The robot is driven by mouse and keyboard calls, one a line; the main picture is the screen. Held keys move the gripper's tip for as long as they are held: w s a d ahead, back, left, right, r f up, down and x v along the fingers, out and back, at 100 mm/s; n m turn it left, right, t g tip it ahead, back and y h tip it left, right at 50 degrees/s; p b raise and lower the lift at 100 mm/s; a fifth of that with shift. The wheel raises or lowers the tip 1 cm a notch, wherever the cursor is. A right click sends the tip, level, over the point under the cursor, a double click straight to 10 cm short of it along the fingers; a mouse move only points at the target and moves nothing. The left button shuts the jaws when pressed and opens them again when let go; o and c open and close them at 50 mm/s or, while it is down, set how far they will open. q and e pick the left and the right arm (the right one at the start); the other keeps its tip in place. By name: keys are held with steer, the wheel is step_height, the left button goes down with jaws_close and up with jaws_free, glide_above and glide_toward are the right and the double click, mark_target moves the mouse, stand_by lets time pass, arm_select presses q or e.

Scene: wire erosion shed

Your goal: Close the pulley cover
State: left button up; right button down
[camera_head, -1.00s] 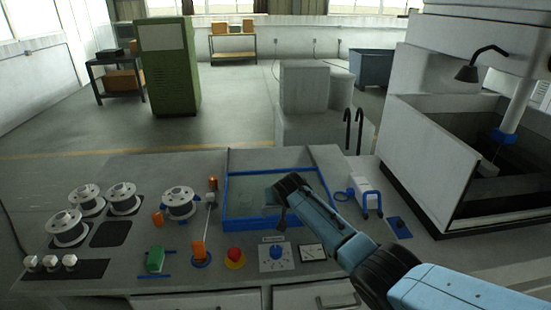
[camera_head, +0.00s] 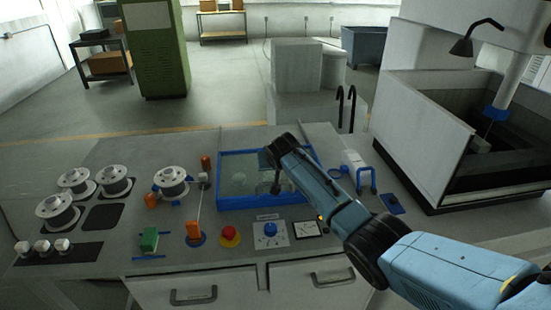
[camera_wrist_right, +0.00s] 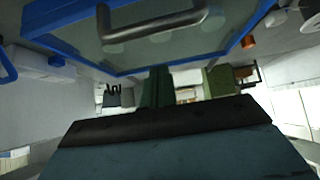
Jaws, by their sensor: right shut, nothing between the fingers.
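The pulley cover (camera_head: 262,202) is a clear panel in a blue frame on the bench. Round pulleys show faintly through it. It looks flat or nearly flat over its recess; I cannot tell whether it is fully seated. In the right wrist view the cover's blue frame (camera_wrist_right: 75,18) and grey bar handle (camera_wrist_right: 155,22) are close. My right gripper (camera_head: 276,186) hangs over the cover, shut and empty. Its dark fingers (camera_wrist_right: 157,86) show beside the cover's edge, apart from the handle. My forearm hides the cover's right part. My left gripper is out of view.
Left of the cover stand several white spools (camera_head: 171,181), an orange lever (camera_head: 193,230) and a green block (camera_head: 149,239). A white blue-handled fixture (camera_head: 354,165) and a machine tank (camera_head: 420,150) stand right.

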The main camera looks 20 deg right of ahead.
steer(key=shift+v, duration=3.2)
steer(key=s+a+f+n+g, duration=0.1)
steer(key=s+f, duration=0.3)
steer(key=s, duration=0.3)
steer(key=s+a+f+n+g+y, duration=0.1)
steer(key=s+a+f, duration=0.1)
steer(key=s+f, duration=0.35)
steer(key=s+a+f+n+g, duration=0.1)
steer(key=s+f, duration=0.2)
steer(key=s, duration=0.6)
steer(key=s+r+n+g+y, duration=0.1)
steer(key=s+n+g, duration=0.1)
steer(key=s, duration=2)
step_height(320, 180, down, 31)
steer(key=g+b, duration=0.1)
steer(key=b, duration=0.5)
steer(key=s+d+f+b, duration=0.1)
steer(key=s+f+b, duration=0.1)
steer(key=s+f, duration=0.6)
steer(key=s+d+f+g+b, duration=0.1)
steer(key=s+f+b, duration=0.2)
steer(key=s+f, duration=0.6)
step_height(320, 180, down, 3)
steer(key=shift+d+f, duration=0.1)
steer(key=shift+d, duration=0.2)
